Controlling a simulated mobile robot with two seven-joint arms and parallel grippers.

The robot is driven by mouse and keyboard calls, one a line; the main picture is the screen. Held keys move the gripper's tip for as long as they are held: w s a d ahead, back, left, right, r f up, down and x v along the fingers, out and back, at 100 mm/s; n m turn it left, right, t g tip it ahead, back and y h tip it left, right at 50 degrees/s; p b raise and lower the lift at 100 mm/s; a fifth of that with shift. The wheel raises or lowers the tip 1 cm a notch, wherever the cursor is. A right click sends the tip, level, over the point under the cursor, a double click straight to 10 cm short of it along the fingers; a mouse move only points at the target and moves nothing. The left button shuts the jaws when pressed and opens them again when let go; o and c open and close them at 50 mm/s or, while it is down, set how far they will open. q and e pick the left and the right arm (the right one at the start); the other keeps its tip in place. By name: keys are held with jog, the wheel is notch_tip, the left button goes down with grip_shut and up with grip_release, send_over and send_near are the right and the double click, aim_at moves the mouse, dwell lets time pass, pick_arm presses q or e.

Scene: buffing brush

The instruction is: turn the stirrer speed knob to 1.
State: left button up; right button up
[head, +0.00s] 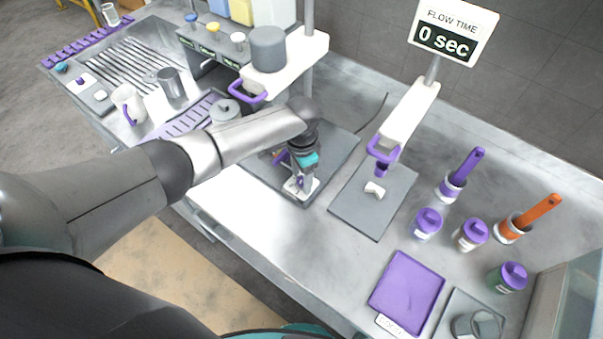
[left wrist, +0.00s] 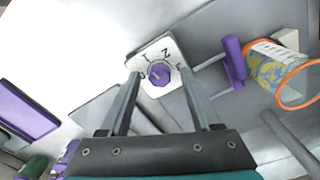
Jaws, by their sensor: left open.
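The stirrer speed knob (left wrist: 159,74) is a small round purple dial on a white plate (left wrist: 142,60) in the left wrist view. Marks that look like 0, 1 and 2 run around it. The knob's pointer is too small to read surely. My left gripper (head: 303,182) reaches down to the white plate in the head view, where the arm and fingers hide the knob. In the left wrist view the open fingers (left wrist: 160,78) stand on either side of the knob, with gaps visible. My right gripper is not in view.
A clear orange-rimmed container (left wrist: 285,78) with a purple handle (left wrist: 234,62) is near the plate. Right of my gripper are a stand with a purple ring (head: 384,150), a grey mat (head: 360,210), purple-lidded jars (head: 427,222) and a purple tray (head: 405,290). The display (head: 447,38) reads 0 sec.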

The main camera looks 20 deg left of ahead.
aim_at(301, 180)
pick_arm(q)
jog(key=shift+r, duration=0.1)
notch_tip(301, 180, up, 15)
jog(key=p, duration=0.1)
dwell(0.3)
dwell(0.5)
